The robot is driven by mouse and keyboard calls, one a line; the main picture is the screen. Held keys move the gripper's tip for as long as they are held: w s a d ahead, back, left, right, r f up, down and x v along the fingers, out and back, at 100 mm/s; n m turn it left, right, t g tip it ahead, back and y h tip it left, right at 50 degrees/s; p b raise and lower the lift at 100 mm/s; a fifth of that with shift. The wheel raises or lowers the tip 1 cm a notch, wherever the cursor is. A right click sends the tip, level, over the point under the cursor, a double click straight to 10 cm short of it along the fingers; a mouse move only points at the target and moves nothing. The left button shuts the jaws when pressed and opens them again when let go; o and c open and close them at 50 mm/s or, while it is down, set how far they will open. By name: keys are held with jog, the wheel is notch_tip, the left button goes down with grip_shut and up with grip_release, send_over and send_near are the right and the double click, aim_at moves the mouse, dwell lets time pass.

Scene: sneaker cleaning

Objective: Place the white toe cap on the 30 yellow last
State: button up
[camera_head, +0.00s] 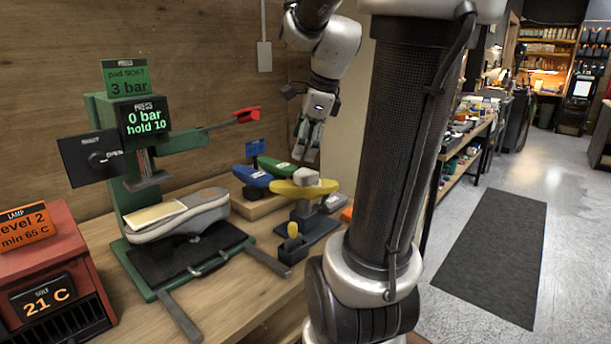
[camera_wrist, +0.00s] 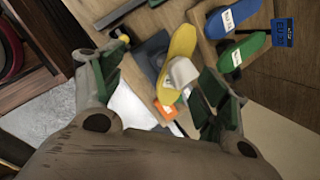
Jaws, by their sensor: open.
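The yellow last (camera_head: 318,189) lies level on a dark stand on the bench; it also shows in the wrist view (camera_wrist: 184,42). The white toe cap (camera_head: 306,176) appears on top of the yellow last, near its middle. In the wrist view the toe cap (camera_wrist: 183,74) overlaps one side of the last; I cannot tell how closely it is seated. My gripper (camera_head: 307,153) is open and empty, pointing down, above and apart from the cap. In the wrist view the last and cap lie between its spread fingers (camera_wrist: 165,65).
Blue (camera_head: 252,176) and green (camera_head: 279,167) lasts stand on a wooden block behind left. A press (camera_head: 133,190) holding a grey-white sneaker (camera_head: 180,213) is at left, its red lever (camera_head: 234,118) reaching toward my arm. A small yellow-topped tool (camera_head: 292,230) stands in front of the last.

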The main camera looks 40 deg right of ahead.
jog(key=s+a+f+n, duration=0.2)
jog(key=s+a+n, duration=0.3)
jog(key=n, duration=0.7)
jog(key=s+a+f+n, duration=0.2)
jog(key=s+a+n, duration=0.3)
jog(key=n, duration=0.8)
jog(key=shift+s+a+n+h, duration=0.3)
jog(key=shift+s, duration=0.75)
